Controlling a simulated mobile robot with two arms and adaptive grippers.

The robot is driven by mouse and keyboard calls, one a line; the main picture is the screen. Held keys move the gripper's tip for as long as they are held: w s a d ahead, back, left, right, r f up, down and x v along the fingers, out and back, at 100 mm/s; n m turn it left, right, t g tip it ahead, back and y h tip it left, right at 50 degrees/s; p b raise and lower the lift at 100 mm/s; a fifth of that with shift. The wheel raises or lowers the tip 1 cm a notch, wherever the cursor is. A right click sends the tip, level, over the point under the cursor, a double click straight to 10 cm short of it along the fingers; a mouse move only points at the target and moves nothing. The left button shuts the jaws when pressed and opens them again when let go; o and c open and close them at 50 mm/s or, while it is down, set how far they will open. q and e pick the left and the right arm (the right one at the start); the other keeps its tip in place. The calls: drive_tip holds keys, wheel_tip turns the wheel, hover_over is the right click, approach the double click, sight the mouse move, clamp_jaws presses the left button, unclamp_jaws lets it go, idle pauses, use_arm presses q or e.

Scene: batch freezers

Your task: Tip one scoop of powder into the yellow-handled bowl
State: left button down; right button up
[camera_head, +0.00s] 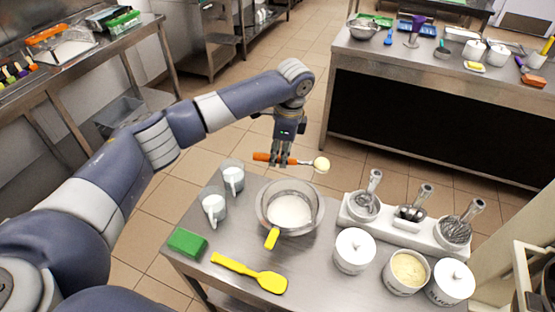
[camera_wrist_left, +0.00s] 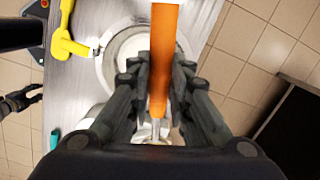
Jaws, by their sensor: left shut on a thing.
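My left gripper (camera_head: 283,160) is shut on the orange handle of a scoop (camera_head: 262,157); the handle (camera_wrist_left: 163,60) also fills the middle of the left wrist view. The scoop's cup (camera_head: 321,165) holds a pale yellow heap of powder. It is held above the far edge of the table, behind and slightly right of the bowl. The yellow-handled bowl (camera_head: 264,212) stands on the table with white contents. Its yellow handle (camera_head: 271,239) points to the front. An open pot of pale yellow powder (camera_head: 407,270) stands at the right. A dark shape like my right gripper (camera_wrist_left: 18,103) shows small at the left wrist view's left edge.
A green sponge (camera_head: 187,242) and a yellow spatula (camera_head: 250,274) lie in front. Lidded white pots (camera_head: 353,251) and a rack of metal tools (camera_head: 412,225) stand at the right.

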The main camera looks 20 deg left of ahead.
use_arm(q)
drive_tip(key=w+a+f+m+t+h+b, duration=0.1)
drive_tip(key=a+f+m+t+h+b, duration=0.6)
drive_tip(key=t+b, duration=0.8)
wheel_tip(320, 180, down, 3)
drive_tip(key=h+b, duration=0.1)
drive_tip(key=b, duration=0.4)
drive_tip(key=shift+a+m, duration=0.2)
drive_tip(key=shift+m, duration=0.2)
idle(1.5)
